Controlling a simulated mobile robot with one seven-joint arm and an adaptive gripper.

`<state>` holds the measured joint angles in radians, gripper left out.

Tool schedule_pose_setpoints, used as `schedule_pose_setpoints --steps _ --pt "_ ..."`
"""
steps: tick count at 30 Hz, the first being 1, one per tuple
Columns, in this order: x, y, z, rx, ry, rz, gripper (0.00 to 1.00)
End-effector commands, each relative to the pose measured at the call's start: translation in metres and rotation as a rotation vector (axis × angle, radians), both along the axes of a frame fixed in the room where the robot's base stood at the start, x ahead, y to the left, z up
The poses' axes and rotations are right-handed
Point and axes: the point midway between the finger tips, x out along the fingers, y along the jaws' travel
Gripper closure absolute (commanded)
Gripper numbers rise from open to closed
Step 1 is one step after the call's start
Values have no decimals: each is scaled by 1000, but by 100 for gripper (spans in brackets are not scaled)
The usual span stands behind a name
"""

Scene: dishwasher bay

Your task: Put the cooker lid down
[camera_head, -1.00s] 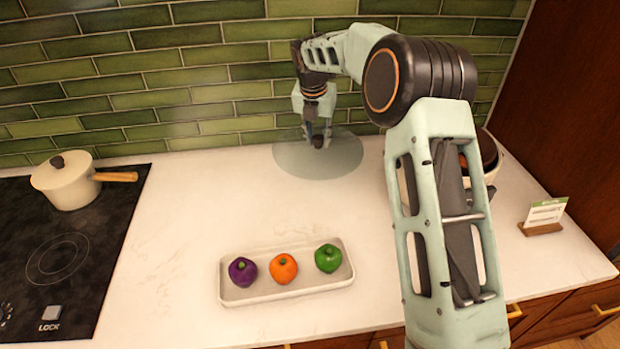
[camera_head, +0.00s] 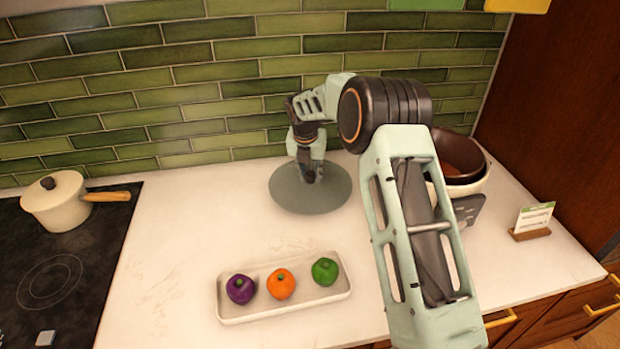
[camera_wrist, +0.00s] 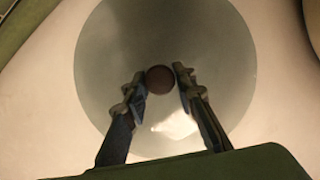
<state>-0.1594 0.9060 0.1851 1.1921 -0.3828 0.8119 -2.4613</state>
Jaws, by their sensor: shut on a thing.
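The cooker lid (camera_head: 335,192) is a round grey, see-through disc over the back middle of the counter, in front of the tiled wall. It looks level, and I cannot tell for sure whether it touches the counter. My gripper (camera_head: 311,177) points down at the lid's centre and is shut on its knob. In the wrist view the lid (camera_wrist: 215,50) fills the middle, with its dark round knob (camera_wrist: 160,79) between the fingertips of my gripper (camera_wrist: 163,85). The cooker (camera_head: 470,178), with a dark brown inside, stands open at the right, partly hidden by my arm.
A long white tray (camera_head: 333,292) with a purple, an orange and a green pepper lies in front of the lid. A cream saucepan (camera_head: 58,207) stands on the black hob (camera_head: 85,270) at left. A small card stand (camera_head: 532,222) is at far right. Counter left of the lid is clear.

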Motion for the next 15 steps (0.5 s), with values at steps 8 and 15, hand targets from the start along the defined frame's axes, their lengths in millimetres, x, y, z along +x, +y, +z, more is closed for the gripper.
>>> schedule_pose_setpoints --steps 8,15 --pt "1 0 -19 1 -2 0 100" --pt "0 0 -23 1 -1 -1 100"
